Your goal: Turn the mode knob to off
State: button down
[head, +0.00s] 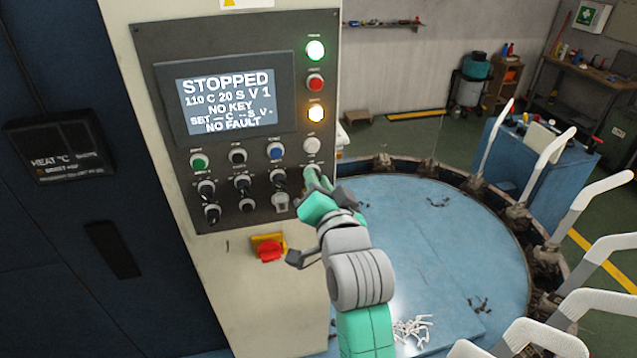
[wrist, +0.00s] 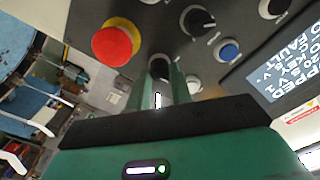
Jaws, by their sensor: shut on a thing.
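My gripper (head: 314,186) is at the right edge of the dark control panel (head: 228,60), just below a white button (head: 312,146). In the wrist view its two green fingers (wrist: 158,84) are shut on a black knob (wrist: 159,68), one on each side. In the head view this knob is hidden behind my gripper. Its label and pointer cannot be read, so its setting is not clear. The display (head: 226,101) reads STOPPED, NO KEY and NO FAULT.
Close by are another black knob (head: 279,178), a key switch (head: 281,202) and a blue button (head: 276,152). A red mushroom button on yellow (head: 268,249) sits below the panel. A round blue table (head: 440,235) with white sock forms (head: 550,145) stands to the right.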

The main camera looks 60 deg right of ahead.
jog(key=shift+m, duration=0.4)
jog(key=c, duration=1.3)
grip_release()
jog(key=shift+o, duration=0.2)
jog(key=shift+s+a, duration=0.1)
jog(key=b+v, duration=0.1)
jog(key=v, duration=0.6)
jog(key=shift+s+a, duration=0.2)
jog(key=shift+a, duration=0.05)
